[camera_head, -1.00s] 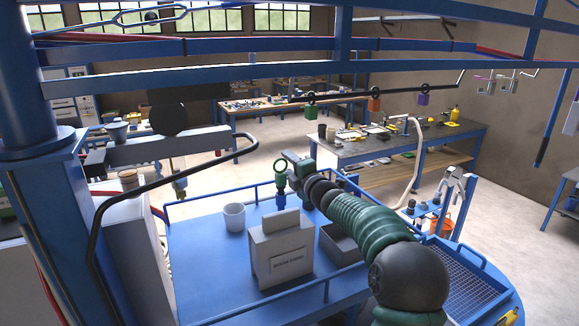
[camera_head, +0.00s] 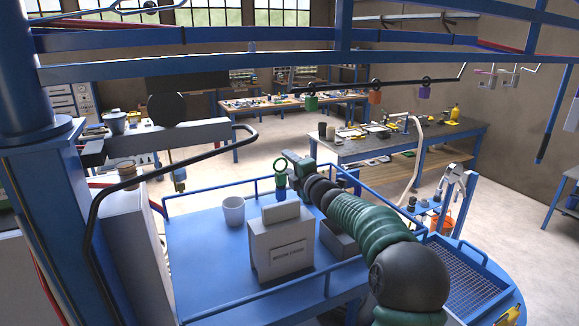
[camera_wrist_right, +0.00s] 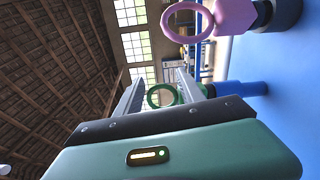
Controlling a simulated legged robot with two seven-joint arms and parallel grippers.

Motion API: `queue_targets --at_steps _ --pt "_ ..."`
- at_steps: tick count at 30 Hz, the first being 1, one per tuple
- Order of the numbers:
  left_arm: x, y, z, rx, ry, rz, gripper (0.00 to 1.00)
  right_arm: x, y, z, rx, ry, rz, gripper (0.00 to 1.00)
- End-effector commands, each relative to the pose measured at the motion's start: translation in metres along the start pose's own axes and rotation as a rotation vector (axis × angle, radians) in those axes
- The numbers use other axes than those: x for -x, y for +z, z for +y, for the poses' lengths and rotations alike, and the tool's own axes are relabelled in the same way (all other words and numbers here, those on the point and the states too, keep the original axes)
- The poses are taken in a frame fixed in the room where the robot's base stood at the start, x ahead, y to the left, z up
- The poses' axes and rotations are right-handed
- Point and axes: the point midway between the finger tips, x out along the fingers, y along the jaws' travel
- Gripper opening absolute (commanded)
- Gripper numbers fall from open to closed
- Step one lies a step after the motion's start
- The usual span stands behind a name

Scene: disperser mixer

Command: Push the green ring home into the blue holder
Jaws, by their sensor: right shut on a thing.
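The green ring (camera_head: 281,163) stands upright on its green stem above the blue holder (camera_head: 281,193) at the far edge of the blue table. In the right wrist view the green ring (camera_wrist_right: 161,95) shows between the two fingers of my right gripper (camera_wrist_right: 160,84), which is shut on it. The blue holder (camera_wrist_right: 243,88) lies just beyond the stem there, in line with it. Stem and holder appear to meet; how deep the stem sits cannot be told. In the head view my right gripper (camera_head: 289,163) reaches the ring from the right. My left gripper is not in view.
A pink ring on a pink block (camera_wrist_right: 187,22) stands close by in the right wrist view.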

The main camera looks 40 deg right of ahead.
Motion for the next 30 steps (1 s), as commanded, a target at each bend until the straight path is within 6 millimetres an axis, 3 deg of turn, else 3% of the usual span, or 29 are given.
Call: queue_targets --at_steps 3,4,9,20,23,30 --pt "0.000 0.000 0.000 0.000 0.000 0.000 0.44 0.000 -0.001 -0.004 0.000 -0.008 0.001 0.00" --pt "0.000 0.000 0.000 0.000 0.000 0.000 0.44 0.000 -0.001 -0.004 0.000 -0.008 0.001 0.48" --pt "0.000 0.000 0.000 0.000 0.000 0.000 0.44 0.000 -0.001 -0.004 0.000 -0.007 0.001 0.71" --pt "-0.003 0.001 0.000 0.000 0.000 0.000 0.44 0.004 0.000 -0.004 0.001 -0.006 0.000 0.71" --pt "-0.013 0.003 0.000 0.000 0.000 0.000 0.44 0.019 0.000 -0.006 0.002 -0.004 -0.001 0.71" --pt "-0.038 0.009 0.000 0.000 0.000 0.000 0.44 0.087 0.000 -0.008 0.005 -0.005 -0.003 0.71"
